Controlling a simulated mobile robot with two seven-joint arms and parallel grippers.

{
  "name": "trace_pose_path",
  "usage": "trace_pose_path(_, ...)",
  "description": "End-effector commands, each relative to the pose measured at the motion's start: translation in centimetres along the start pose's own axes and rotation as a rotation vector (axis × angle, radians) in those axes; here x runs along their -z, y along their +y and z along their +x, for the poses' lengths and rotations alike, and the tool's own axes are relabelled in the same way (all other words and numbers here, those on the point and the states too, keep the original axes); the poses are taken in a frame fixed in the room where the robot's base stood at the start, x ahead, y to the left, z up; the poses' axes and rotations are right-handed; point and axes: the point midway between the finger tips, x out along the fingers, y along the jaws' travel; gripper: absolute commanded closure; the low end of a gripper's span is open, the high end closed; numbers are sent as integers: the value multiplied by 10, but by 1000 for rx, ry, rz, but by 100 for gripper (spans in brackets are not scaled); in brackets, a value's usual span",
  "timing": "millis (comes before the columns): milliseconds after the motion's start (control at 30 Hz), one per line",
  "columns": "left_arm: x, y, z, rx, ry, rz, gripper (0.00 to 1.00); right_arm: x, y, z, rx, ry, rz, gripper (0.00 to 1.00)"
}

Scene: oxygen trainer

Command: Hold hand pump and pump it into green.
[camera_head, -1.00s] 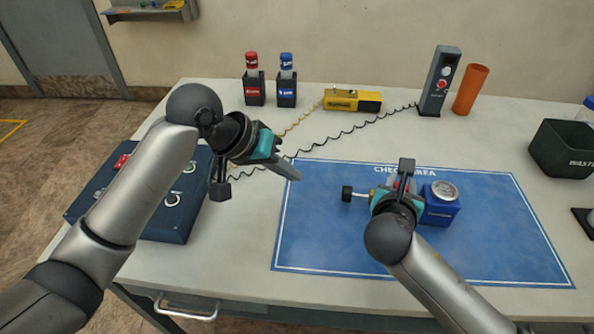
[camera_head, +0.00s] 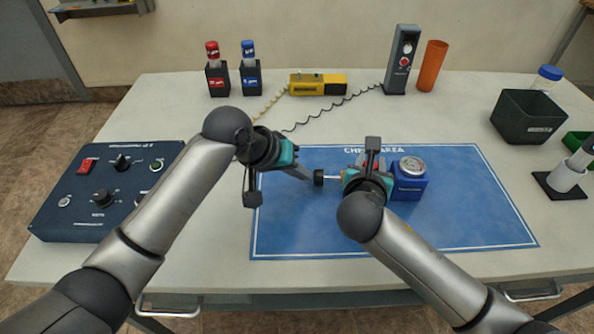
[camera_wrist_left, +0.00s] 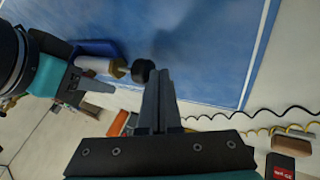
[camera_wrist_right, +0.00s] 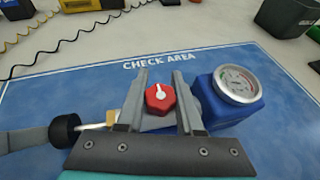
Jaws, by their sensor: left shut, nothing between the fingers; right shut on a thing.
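The hand pump (camera_head: 408,186) lies on the blue check-area mat (camera_head: 300,235). It has a blue block with a round gauge (camera_wrist_right: 237,83), a red knob (camera_wrist_right: 160,98) and a rod ending in a black handle (camera_head: 319,177) pointing left. My right gripper (camera_wrist_right: 160,80) is shut on the pump's body, one finger on each side of the red knob. My left gripper (camera_head: 308,177) is shut and empty, its fingertips close beside the black handle. The left wrist view shows the handle (camera_wrist_left: 143,71) at the fingertips; I cannot tell whether they touch. The needle's zone on the gauge is too small to read.
A dark blue control box (camera_head: 100,190) is at the left. Red (camera_head: 217,78) and blue (camera_head: 250,76) bottles stand in holders at the back, near a yellow device (camera_head: 318,84), a grey meter (camera_head: 402,62) and an orange cylinder (camera_head: 432,66). A waste bin (camera_head: 528,118) is at the right.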

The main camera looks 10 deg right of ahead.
Motion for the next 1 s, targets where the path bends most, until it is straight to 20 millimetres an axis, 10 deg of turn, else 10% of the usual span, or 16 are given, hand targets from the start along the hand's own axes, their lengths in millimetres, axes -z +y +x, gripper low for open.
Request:
trace_pose_path(467,0,35,18,-3,-1,1,100,0,1,0,-2,0,1,100)
trace_pose_path(1000,0,12,6,0,0,-1,100,0,2,-1,-6,0,1,100)
